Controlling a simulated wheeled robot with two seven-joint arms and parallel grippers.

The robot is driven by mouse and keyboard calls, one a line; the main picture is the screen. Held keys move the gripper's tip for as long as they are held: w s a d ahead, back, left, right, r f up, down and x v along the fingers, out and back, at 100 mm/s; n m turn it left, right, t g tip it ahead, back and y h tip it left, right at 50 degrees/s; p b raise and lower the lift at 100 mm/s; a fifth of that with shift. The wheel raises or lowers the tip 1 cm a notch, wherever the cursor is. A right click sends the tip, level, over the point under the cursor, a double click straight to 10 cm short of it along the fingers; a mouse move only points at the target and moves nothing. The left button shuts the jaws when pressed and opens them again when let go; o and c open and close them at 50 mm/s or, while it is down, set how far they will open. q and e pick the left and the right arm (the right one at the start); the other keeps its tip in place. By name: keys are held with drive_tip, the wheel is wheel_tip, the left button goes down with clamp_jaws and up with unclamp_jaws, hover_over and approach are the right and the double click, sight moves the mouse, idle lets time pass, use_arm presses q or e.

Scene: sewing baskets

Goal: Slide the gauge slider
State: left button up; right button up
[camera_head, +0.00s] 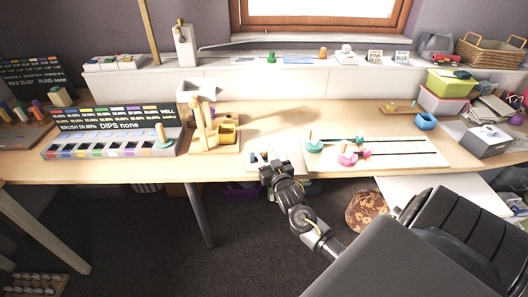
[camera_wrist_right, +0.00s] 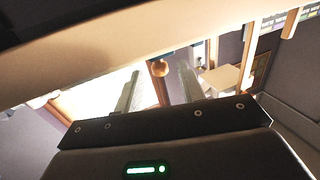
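My right gripper (camera_head: 268,170) is at the table's front edge, by a small pale plate (camera_head: 254,168) with small pegs or knobs on it. In the wrist view its two fingers (camera_wrist_right: 160,90) stand apart. A round orange-brown knob (camera_wrist_right: 158,68) shows between or beyond them; I cannot tell whether they touch it. The plate is partly hidden by the gripper, and I cannot tell for sure which part is the gauge slider. A white board (camera_head: 415,152) with dark slots lies to the right, with teal (camera_head: 314,146) and pink (camera_head: 348,158) knobbed pieces at its left. My left gripper is not in view.
A rack with a dark sign (camera_head: 125,118) is farther left. A blue cup (camera_head: 426,122) and a grey box (camera_head: 487,142) are at the right. The table behind the plate is mostly clear.

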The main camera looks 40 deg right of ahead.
sight(266, 153)
drive_tip(key=shift+x, duration=1.25)
drive_tip(key=shift+w+d, duration=0.2)
drive_tip(key=shift+w, duration=0.25)
drive_tip(key=shift+c, duration=0.7)
clamp_jaws()
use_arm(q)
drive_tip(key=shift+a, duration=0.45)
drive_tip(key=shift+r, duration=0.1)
